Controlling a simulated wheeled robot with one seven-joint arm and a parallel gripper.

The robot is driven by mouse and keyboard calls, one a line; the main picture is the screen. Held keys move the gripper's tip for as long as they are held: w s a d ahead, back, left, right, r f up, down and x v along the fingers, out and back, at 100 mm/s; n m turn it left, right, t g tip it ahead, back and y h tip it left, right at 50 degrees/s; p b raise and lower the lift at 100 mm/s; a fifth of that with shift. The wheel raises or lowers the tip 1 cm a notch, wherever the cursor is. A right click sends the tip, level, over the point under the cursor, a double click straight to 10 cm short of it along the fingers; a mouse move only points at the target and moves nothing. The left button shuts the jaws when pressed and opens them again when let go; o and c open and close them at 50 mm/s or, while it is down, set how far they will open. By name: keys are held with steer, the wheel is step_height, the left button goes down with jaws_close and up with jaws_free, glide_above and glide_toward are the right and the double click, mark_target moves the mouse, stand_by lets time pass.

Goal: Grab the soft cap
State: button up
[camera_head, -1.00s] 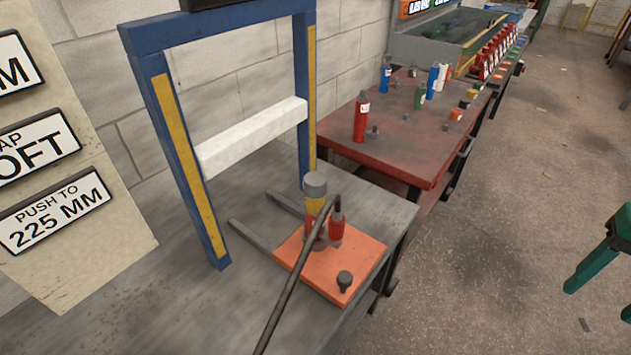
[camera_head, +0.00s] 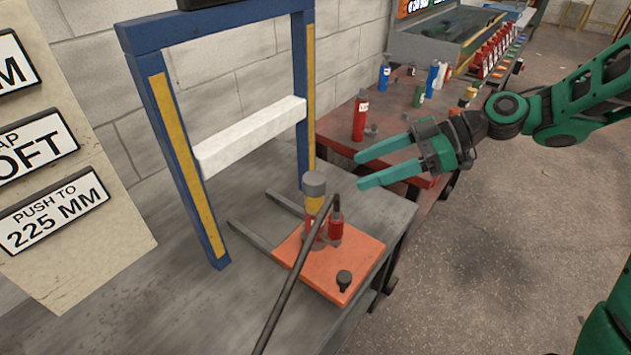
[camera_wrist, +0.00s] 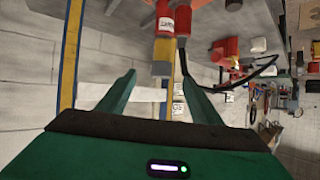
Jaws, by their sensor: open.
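A grey cap (camera_head: 314,183) tops an upright post with a yellow band and a red lower part, standing on an orange plate (camera_head: 365,249). I cannot tell for certain that this is the soft cap. My gripper (camera_head: 359,172) is open and empty, right of the cap, with its two green fingers pointing left. In the wrist view, which looks upside down, the grey cap (camera_wrist: 161,69) shows between the open fingers (camera_wrist: 158,77), with no contact visible. A sign (camera_head: 40,148) at the left partly reads "AP" and "OFT".
A blue frame (camera_head: 185,160) with a white crossbar (camera_head: 250,136) stands left of the post. A dark rod (camera_head: 296,272) slants across the plate beside a red fitting (camera_head: 336,227). A black knob (camera_head: 344,281) sits near the plate's front. A red bench (camera_head: 335,133) with bottles lies behind.

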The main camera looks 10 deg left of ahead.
mark_target(324, 177)
steer(key=shift+n+g+y, duration=0.3)
steer(key=shift+n+y, duration=0.2)
steer(key=a, duration=0.6)
steer(key=shift+s+a+f, duration=0.25)
steer(key=shift+s+f, duration=0.1)
steer(key=shift+f+x, duration=0.15)
steer(key=shift+x, duration=1.2)
steer(key=shift+f+x, duration=0.15)
steer(key=shift+x, duration=1.2)
steer(key=shift+d, duration=0.15)
steer(key=c, duration=1.2)
